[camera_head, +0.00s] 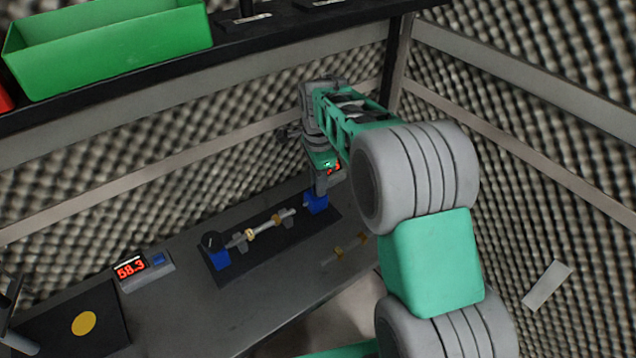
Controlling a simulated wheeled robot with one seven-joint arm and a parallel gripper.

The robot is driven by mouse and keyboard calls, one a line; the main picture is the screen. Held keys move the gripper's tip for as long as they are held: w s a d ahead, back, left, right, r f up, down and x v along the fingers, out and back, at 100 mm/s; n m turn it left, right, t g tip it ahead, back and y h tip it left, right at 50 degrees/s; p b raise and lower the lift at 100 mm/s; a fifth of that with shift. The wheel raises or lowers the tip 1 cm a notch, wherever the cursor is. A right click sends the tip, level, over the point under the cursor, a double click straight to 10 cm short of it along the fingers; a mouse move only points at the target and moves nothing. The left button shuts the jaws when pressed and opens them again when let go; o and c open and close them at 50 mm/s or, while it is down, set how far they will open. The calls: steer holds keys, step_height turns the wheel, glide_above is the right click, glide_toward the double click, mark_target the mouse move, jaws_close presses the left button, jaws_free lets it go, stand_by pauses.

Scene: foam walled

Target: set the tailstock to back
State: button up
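A small lathe-like fixture stands on a dark base plate (272,257) on the bench. At its left end is a blue block (219,259) with a black round part on top. A light shaft (266,230) with brass-coloured rings runs from there toward a second blue block (317,205) at the right end, which looks like the tailstock. My gripper (321,187) points down right at the top of this right block. The fingers are small and partly hidden by my arm, so I cannot tell whether they are open or touch the block.
A display reading 58.3 (131,269) sits left of the fixture. A dark mat with a yellow disc (84,323) lies at the front left. Small brass pieces (339,252) lie right of the fixture. A shelf with a green bin (110,50) hangs above; foam walls enclose the bench.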

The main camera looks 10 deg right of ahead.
steer(key=o, duration=0.3)
steer(key=shift+s+a, duration=0.1)
step_height(320, 180, up, 7)
steer(key=shift+r+b, duration=0.2)
steer(key=shift+b, duration=0.25)
steer(key=shift+r, duration=0.15)
steer(key=shift+s+r+n, duration=0.2)
steer(key=shift+s+n, duration=0.1)
steer(key=shift+n, duration=0.1)
steer(key=s+f+n+t, duration=0.1)
steer(key=s+n, duration=0.7)
steer(key=s, duration=0.2)
steer(key=s+d+f+n+t, duration=0.1)
steer(key=s+f+n+t, duration=0.1)
steer(key=s+n, duration=0.6)
steer(key=shift+s+t, duration=0.3)
steer(key=shift+s, duration=0.85)
